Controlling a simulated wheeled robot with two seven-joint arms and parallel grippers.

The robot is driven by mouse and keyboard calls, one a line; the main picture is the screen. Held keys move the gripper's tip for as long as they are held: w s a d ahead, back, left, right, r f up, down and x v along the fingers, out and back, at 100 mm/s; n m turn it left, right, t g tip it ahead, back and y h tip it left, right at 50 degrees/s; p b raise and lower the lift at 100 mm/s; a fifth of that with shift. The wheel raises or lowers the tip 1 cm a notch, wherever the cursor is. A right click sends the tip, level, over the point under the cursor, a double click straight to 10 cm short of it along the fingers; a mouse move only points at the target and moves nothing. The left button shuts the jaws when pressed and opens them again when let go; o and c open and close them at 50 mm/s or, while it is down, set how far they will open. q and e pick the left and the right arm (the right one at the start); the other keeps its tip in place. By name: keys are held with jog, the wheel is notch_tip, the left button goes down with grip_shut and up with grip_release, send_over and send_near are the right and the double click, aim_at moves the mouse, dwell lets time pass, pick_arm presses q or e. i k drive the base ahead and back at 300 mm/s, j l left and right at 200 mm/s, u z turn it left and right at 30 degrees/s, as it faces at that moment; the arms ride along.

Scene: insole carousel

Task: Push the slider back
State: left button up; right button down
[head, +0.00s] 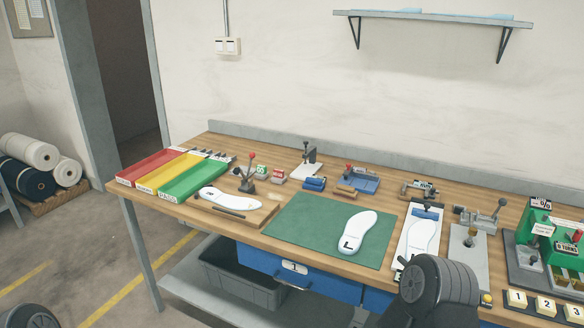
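No part is clearly marked as the slider. One candidate is the blue block (424,213) at the far end of a white plate (402,252) that carries an insole outline. Another is on the grey metal fixture (468,262) with a lever and a brass-coloured part, just right of that plate. I cannot tell which is the slider. Dark rounded parts of my arms show at the bottom right and bottom left corner. Neither gripper shows, and my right arm hides the near right part of the bench.
A white insole marked L (367,232) lies on the green mat (303,230). Red, yellow and green trays (194,180) stand at the left. A green machine (560,240) and numbered blocks (545,304) sit at the right. A blue drawer (300,275) is under the bench.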

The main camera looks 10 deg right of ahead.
aim_at(426, 214)
jog(key=k+j+z, duration=0.1)
jog(key=z, duration=1.15)
